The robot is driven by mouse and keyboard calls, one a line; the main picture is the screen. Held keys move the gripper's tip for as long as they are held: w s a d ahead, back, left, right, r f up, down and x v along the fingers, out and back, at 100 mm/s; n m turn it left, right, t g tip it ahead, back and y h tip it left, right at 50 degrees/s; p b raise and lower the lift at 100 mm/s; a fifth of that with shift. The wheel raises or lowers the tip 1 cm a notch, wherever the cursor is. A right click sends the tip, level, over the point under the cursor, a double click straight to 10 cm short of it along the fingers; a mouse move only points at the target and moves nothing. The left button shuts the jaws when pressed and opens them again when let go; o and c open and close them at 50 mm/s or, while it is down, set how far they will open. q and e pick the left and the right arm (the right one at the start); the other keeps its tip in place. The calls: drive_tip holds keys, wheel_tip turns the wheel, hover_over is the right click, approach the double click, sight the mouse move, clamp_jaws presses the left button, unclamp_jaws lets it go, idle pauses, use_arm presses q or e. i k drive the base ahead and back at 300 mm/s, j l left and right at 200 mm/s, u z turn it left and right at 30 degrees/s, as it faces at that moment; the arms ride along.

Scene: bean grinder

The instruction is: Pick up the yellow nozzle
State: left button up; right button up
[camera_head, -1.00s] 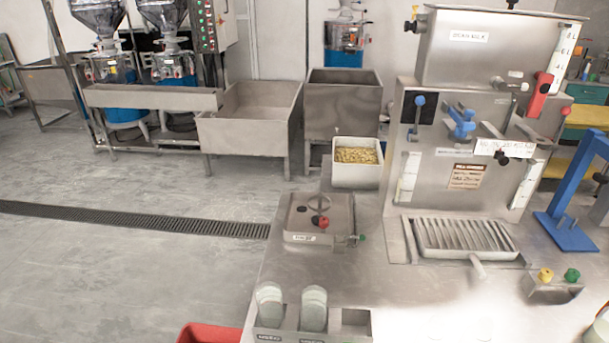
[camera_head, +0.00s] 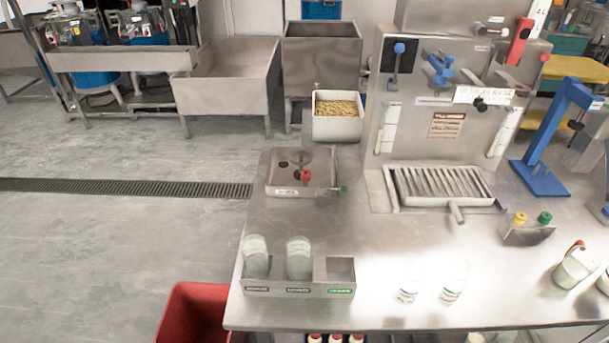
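A small yellow piece (camera_head: 519,218), which looks like the yellow nozzle, stands on a small metal holder (camera_head: 527,236) at the right of the steel table. A similar green piece (camera_head: 544,217) stands just to its right on the same holder. The yellow piece is too small to make out its shape in detail. Neither of my grippers is in the picture.
Left of the holder is a slatted metal tray (camera_head: 443,202) with a spout. A blue stand (camera_head: 541,170) is behind it, and a white jug (camera_head: 574,268) is at the front right. A metal rack (camera_head: 300,290) with clear cups is at the front left. The table's middle is clear.

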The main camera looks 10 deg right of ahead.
sight(520, 218)
drive_tip(key=z, duration=1.75)
